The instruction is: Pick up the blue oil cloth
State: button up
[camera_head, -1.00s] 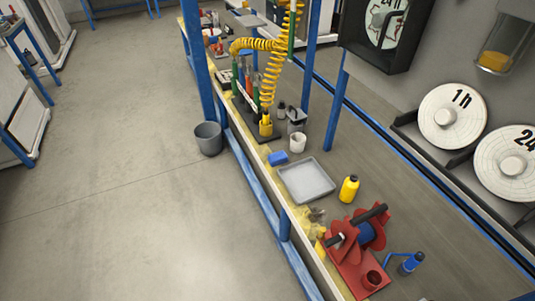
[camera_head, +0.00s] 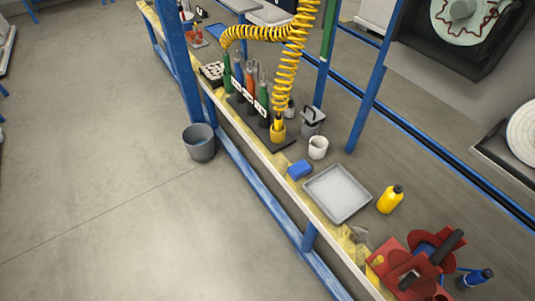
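The blue oil cloth (camera_head: 299,170) is a small blue block-like piece on the narrow workbench. It lies near the bench's front edge, between the grey tray (camera_head: 338,193) and the dark rack of bottles. A white cup (camera_head: 318,147) stands just behind it. Nothing covers the cloth. My gripper is not in view.
A yellow bottle (camera_head: 390,199) and a red reel device (camera_head: 425,265) stand right of the tray. A yellow coiled hose (camera_head: 285,80) hangs over the rack. Blue posts rise from the bench. A grey bucket (camera_head: 200,142) stands on the floor beside it. The left floor is clear.

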aim_at(299, 169)
jog(key=i+j+u, duration=0.15)
jog(key=i+j, duration=0.25)
jog(key=i+j+u, duration=0.15)
jog(key=i+j, duration=0.2)
jog(key=i, duration=0.4)
jog(key=l+u, duration=0.1)
jog(key=l, duration=0.35)
